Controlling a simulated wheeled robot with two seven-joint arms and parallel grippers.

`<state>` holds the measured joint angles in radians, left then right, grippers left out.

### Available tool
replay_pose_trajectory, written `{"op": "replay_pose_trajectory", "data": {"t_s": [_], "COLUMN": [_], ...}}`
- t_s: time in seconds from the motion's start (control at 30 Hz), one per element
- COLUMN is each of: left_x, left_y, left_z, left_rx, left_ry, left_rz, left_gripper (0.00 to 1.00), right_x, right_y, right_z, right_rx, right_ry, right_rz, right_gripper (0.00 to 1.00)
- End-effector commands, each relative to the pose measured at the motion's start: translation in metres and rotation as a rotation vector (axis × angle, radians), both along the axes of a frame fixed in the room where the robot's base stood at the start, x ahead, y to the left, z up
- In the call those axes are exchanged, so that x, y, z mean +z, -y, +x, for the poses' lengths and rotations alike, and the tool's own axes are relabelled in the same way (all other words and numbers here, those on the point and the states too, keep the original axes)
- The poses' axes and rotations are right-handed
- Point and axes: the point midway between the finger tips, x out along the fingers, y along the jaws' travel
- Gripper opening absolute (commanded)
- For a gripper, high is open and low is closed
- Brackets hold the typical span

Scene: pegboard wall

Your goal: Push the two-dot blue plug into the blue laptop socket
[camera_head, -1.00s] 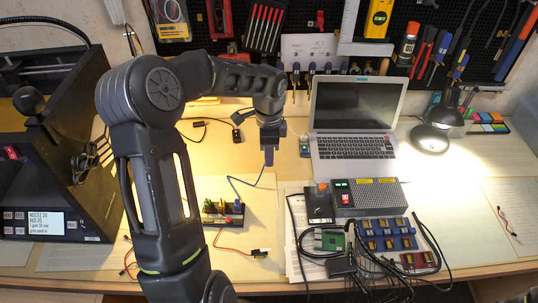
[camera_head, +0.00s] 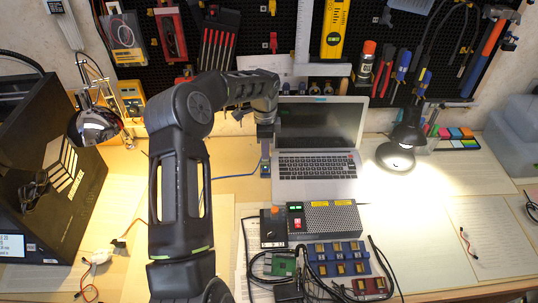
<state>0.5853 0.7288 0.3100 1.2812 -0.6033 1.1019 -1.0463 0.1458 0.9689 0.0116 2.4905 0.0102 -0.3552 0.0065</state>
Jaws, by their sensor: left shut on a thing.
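The open silver laptop (camera_head: 316,188) stands in the middle of the bench. A small blue and green socket piece (camera_head: 265,168) sits beside its left edge. My left gripper (camera_head: 265,146) points down just above this piece, shut on the blue plug. The plug is mostly hidden by the fingers, and its dots cannot be made out. A blue cable (camera_head: 236,176) runs from there to the left and passes behind my left arm. I cannot tell whether the plug touches the socket. My right gripper is not in view.
A grey power box (camera_head: 325,218) with switches, a green circuit board (camera_head: 284,264) and blue connector blocks (camera_head: 335,255) lie in front of the laptop. A lit desk lamp (camera_head: 397,150) stands to its right. The bench at the far right is largely clear.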

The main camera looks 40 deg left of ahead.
Motion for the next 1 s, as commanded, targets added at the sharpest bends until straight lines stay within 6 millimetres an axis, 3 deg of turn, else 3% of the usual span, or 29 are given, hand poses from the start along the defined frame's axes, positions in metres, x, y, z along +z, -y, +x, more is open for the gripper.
{"op": "replay_pose_trajectory", "data": {"t_s": [0.37,1.0], "left_x": [-0.004,-0.054], "left_y": [0.001,0.0], "left_z": [0.0,0.0], "left_rx": [0.0,0.002], "left_ry": [0.0,0.001], "left_rz": [0.0,0.0], "left_gripper": [0.0,0.0], "right_x": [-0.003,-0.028], "right_y": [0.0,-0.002], "right_z": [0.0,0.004], "right_rx": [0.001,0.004], "right_ry": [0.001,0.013], "right_rz": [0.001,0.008], "right_gripper": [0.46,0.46]}}
